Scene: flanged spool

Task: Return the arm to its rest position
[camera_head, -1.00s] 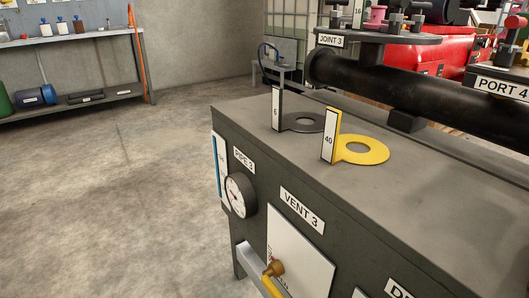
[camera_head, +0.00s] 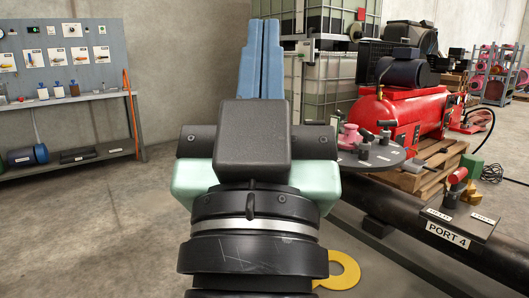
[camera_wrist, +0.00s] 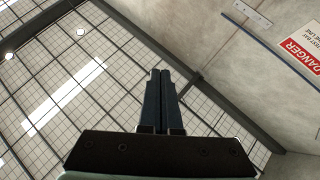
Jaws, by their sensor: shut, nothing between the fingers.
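My gripper (camera_head: 261,58) stands upright in the middle of the head view, its blue fingers pointing up. The fingers lie side by side with nothing between them. In the wrist view the gripper (camera_wrist: 158,100) is also shut and empty, pointing at the ceiling and upper wall. The black pipe with the PORT 4 label (camera_head: 447,236) runs to the right.
A round plate (camera_head: 372,152) with several knobs stands close right of my wrist. A red compressor (camera_head: 395,120) sits on a wooden pallet behind. A shelf (camera_head: 70,103) with bottles is at the far left. Open floor (camera_head: 100,230) lies at left.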

